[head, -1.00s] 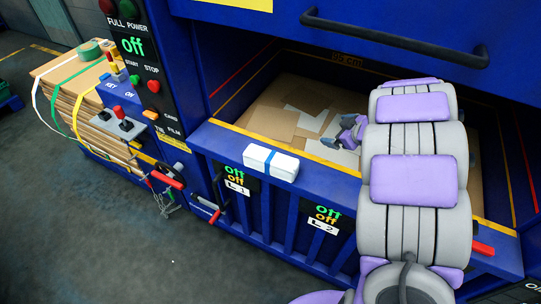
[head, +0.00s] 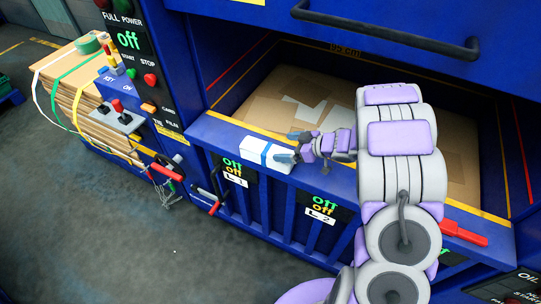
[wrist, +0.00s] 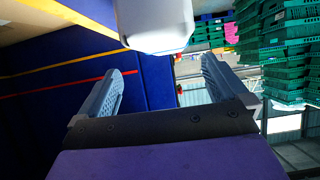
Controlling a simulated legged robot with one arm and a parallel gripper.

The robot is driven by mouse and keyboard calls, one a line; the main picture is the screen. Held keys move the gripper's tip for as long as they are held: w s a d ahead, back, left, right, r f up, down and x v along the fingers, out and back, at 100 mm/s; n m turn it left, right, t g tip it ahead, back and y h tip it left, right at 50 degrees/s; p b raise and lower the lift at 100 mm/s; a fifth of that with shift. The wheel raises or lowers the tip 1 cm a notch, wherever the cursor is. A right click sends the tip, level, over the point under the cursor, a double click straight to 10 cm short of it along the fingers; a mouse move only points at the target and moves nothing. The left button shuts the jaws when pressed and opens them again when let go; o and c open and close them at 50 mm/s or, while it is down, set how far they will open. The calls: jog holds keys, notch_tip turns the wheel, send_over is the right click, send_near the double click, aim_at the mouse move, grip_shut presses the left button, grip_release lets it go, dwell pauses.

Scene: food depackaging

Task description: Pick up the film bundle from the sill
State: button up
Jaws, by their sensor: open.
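The film bundle (head: 253,149) is a white block with a blue band. It lies on the blue sill above the L1 display. My gripper (head: 289,147) is open at the bundle's right end, its two grey-blue fingers pointing left toward it. In the wrist view, a white rounded end of the bundle (wrist: 155,25) shows at the top, just beyond and between the spread fingertips of my gripper (wrist: 162,68). Whether a finger touches the bundle I cannot tell.
Flat cardboard (head: 330,90) fills the chamber behind the sill (head: 225,135). A red handle (head: 463,233) sits on the sill's right part. A dark bar handle (head: 390,35) crosses the raised door above. Green crates (wrist: 285,50) show in the wrist view.

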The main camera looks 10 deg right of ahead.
aim_at(270, 149)
jog(key=a, duration=0.1)
jog(key=w+a+f, duration=0.1)
jog(key=a, duration=0.2)
jog(key=shift+w+a+f, duration=0.1)
jog(key=shift+w+f, duration=0.15)
jog(key=shift+w+a+f+b, duration=0.35)
jog(key=shift+w+a+f, duration=0.05)
jog(key=shift+f, duration=0.15)
jog(key=shift+w+a+f+b, duration=0.35)
jog(key=shift+a+f, duration=0.05)
jog(key=shift+f, duration=0.15)
jog(key=shift+w+f, duration=0.2)
jog(key=shift+w, duration=0.1)
jog(key=shift+a, duration=0.5)
jog(key=shift+c, duration=1)
jog(key=shift+a, duration=0.15)
jog(key=c, duration=0.3)
jog(key=shift+d, duration=0.45)
jog(key=c, duration=0.6)
